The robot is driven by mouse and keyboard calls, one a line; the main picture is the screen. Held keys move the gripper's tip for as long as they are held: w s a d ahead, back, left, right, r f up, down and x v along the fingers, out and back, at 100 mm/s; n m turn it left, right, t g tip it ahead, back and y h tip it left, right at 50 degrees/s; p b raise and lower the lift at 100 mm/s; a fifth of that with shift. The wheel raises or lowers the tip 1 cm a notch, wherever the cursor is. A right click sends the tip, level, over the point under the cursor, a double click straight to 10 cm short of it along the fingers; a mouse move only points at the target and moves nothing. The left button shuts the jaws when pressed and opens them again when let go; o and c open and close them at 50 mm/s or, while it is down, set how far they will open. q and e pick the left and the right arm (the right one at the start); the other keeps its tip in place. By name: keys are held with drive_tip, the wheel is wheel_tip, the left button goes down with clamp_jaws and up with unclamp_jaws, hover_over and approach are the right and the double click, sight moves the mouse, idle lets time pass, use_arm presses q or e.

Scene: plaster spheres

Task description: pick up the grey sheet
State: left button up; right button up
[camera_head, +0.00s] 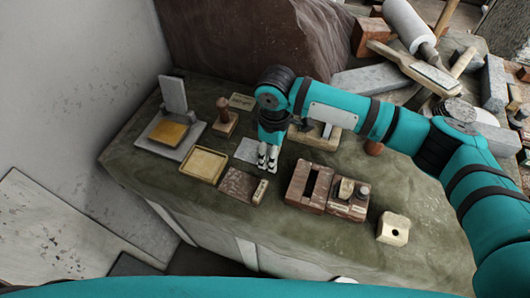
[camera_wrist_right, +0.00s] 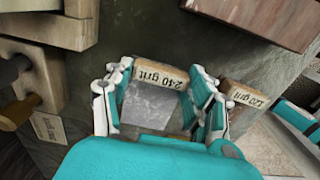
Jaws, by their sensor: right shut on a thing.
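The grey sheet (camera_head: 245,151) is a small light-grey square on the stone worktop in the head view. In the right wrist view the grey sheet (camera_wrist_right: 150,106) shows between the fingers, with a wooden strip (camera_wrist_right: 160,75) marked "240 grit" along one edge. My right gripper (camera_head: 268,160) reaches down at the sheet's right side. In the wrist view its fingers are shut on the ends of the strip, one at each side. Whether the sheet is clear of the worktop I cannot tell. My left gripper is not in view.
A brown sheet (camera_head: 237,186) with a "120 grit" strip (camera_head: 260,191) lies nearer. A shallow wooden tray (camera_head: 203,179) is to the left. Reddish blocks (camera_head: 307,187) stand to the right, a pale block (camera_head: 320,141) behind. Tools and rubble crowd the back right.

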drive_tip(key=shift+c, duration=1.3)
drive_tip(key=shift+r, duration=0.1)
